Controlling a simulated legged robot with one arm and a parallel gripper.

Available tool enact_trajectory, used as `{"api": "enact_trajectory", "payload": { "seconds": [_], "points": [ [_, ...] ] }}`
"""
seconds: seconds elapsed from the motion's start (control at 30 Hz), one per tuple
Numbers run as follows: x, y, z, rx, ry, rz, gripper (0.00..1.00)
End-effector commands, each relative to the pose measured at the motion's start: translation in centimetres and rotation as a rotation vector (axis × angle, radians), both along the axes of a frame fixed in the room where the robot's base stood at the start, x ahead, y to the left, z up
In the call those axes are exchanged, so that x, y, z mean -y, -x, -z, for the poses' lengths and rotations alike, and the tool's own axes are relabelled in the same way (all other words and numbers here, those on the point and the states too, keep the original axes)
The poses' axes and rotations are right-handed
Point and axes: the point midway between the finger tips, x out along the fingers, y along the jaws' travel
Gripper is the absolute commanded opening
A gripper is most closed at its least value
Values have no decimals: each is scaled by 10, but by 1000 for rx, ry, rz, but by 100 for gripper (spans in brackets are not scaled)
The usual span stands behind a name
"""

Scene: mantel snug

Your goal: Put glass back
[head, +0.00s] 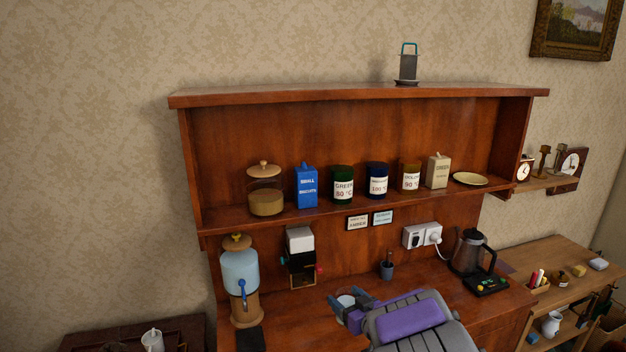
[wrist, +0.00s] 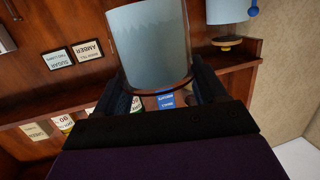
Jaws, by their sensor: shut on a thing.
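My gripper (head: 350,307) is shut on a clear drinking glass (head: 345,299), held over the front part of the wooden counter (head: 345,275). In the wrist view the glass (wrist: 150,45) stands large between the two dark fingers, and the shelf and labels behind appear upside down. The gripper (wrist: 160,88) touches it from both sides. Fingers and hand partly hide the glass in the head view. A water dispenser (head: 240,274) with a pale blue tank stands at the left end of the counter. I cannot tell where the glass's own place is.
The shelf (head: 225,213) holds several jars, boxes and a plate (head: 470,178). A small dark pot (head: 387,270) and a kettle (head: 470,252) stand to the right. Counter between dispenser and pot looks partly clear.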

Motion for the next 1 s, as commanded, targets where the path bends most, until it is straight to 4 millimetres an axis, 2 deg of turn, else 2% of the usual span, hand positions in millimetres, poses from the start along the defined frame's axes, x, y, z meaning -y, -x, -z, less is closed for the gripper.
{"api": "enact_trajectory", "payload": {
  "seconds": [0.03, 0.13, 0.3, 0.43, 0.63, 1.0],
  "points": [
    [7, 3, -15, 9, 0, 25, 18],
    [22, 10, -38, 12, -3, 67, 18],
    [43, 28, -70, 9, -5, 131, 18],
    [52, 41, -90, 7, -6, 162, 18],
    [50, 56, -107, 5, -3, 184, 18],
    [50, 60, -110, 2, -3, 191, 18]
  ]
}}
